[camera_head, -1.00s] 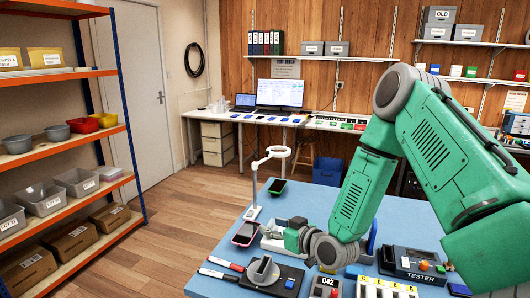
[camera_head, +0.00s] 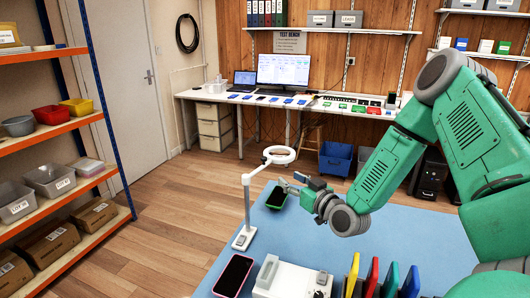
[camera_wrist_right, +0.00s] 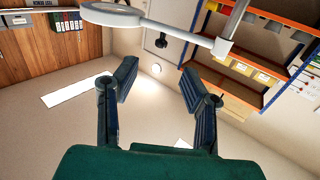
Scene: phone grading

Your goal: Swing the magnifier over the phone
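The magnifier (camera_head: 279,155) is a white ring on a white jointed arm and upright post, with its base (camera_head: 244,238) at the left edge of the blue table. A dark phone with a green edge (camera_head: 276,197) lies on the table just beyond the base, below the ring. A pink-edged phone (camera_head: 233,276) lies nearer. My right gripper (camera_head: 297,180) is just right of and below the ring, apart from it. In the right wrist view the gripper (camera_wrist_right: 155,85) is open and empty, with the magnifier's ring and arm (camera_wrist_right: 165,22) beyond its fingers. My left gripper is not in view.
A white device (camera_head: 290,280) and coloured upright cards (camera_head: 375,278) stand at the table's near side. The table (camera_head: 425,240) is clear in its middle and right. An orange shelf rack (camera_head: 60,130) stands at the left, apart from the table.

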